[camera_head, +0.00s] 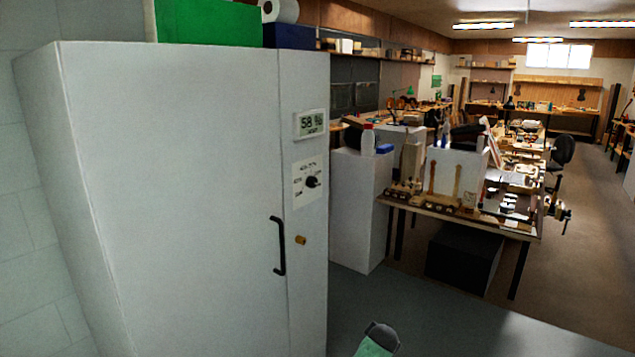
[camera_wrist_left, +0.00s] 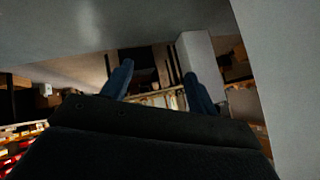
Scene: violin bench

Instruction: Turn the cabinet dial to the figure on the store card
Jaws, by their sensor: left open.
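The tall white cabinet (camera_head: 180,190) fills the left of the head view, with its door closed. Its black dial (camera_head: 312,181) sits on a small white plate with printed marks too small to read. A display (camera_head: 310,124) above the dial seems to read 58 %. I cannot make out a store card in either view. My left gripper (camera_wrist_left: 158,70) shows in the left wrist view, with its two dark fingers apart and nothing between them. It is not in the head view, so its distance from the dial cannot be told. My right gripper is not in view.
The cabinet has a black handle (camera_head: 279,245) and a small brass knob (camera_head: 300,240) below the dial. A green box (camera_head: 208,22) stands on top. A white pedestal (camera_head: 356,210) and a cluttered workbench (camera_head: 465,218) stand to the right. The floor in front is mostly clear.

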